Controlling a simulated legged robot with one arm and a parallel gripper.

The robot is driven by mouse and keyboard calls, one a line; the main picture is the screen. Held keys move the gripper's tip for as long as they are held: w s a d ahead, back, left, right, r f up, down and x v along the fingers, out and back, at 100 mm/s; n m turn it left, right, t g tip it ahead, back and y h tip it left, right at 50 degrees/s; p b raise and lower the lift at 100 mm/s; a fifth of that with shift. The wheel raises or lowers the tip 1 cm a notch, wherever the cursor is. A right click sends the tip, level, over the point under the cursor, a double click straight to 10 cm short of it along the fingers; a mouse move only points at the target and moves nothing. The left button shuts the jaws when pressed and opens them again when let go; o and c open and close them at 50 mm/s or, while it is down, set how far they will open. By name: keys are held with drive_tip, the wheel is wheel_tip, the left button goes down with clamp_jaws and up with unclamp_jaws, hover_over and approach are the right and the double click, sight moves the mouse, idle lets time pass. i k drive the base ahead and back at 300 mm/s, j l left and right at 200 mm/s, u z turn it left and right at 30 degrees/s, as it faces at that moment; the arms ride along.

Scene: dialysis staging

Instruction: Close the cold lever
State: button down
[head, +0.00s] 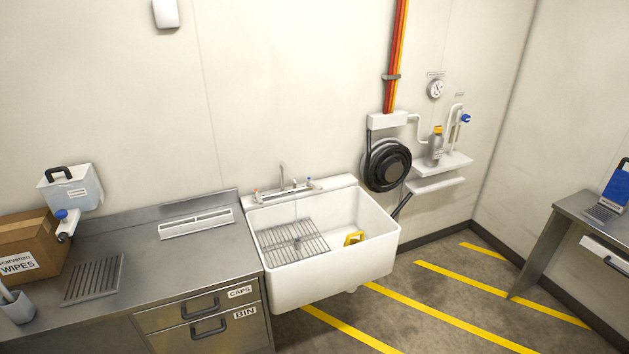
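A white sink (340,285) stands against the back wall, right of the steel counter. A faucet (283,176) rises at the middle of its back ledge. A small lever with a blue mark (308,182), which looks like the cold lever, is on the right of the ledge. A small lever with a reddish mark (257,194) is on the left. Both are too small to tell their exact angle, and I cannot tell whether water runs. My gripper is not in view.
A wire rack (290,241) and a yellow object (354,238) are in the sink. A black hose reel (388,165) hangs to the right. Striped floor (400,290) in front is clear.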

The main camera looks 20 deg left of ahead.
sight(309, 182)
drive_tip(key=i+u, duration=0.15)
drive_tip(key=u, duration=0.3)
drive_tip(key=i+l+u, duration=0.1)
drive_tip(key=u, duration=0.35)
drive_tip(key=i+z, duration=0.1)
drive_tip(key=i, duration=2.25)
